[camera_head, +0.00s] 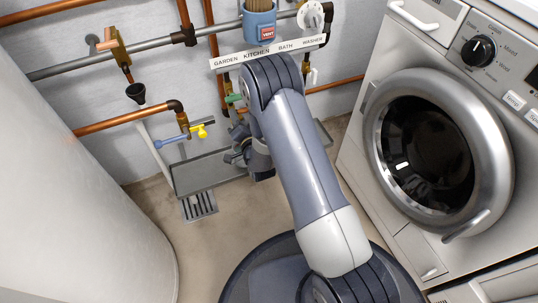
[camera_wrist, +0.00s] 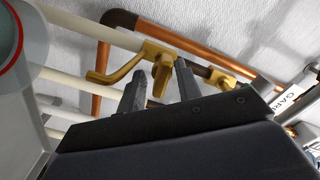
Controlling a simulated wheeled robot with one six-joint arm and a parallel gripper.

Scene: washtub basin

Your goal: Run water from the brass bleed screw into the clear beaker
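A brass fitting (camera_wrist: 118,73) with a bent spout and a short wing-shaped piece (camera_wrist: 160,82) shows in the wrist view; it looks like the bleed screw, but I cannot be sure. My gripper (camera_wrist: 162,72) has its two dark fingers apart, on either side of the wing in the picture. Gaps show beside the wing, and contact cannot be made out. In the head view my gripper (camera_head: 237,157) is mostly hidden by my arm, low above the grey tray. A pale see-through vessel with a red ring (camera_wrist: 10,45), perhaps the beaker, is cut off at the wrist view's left edge.
The grey tray (camera_head: 188,178) lies by the wall above a floor drain (camera_head: 200,207). A washing machine (camera_head: 410,235) is right, a white cylinder (camera_head: 70,190) left.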

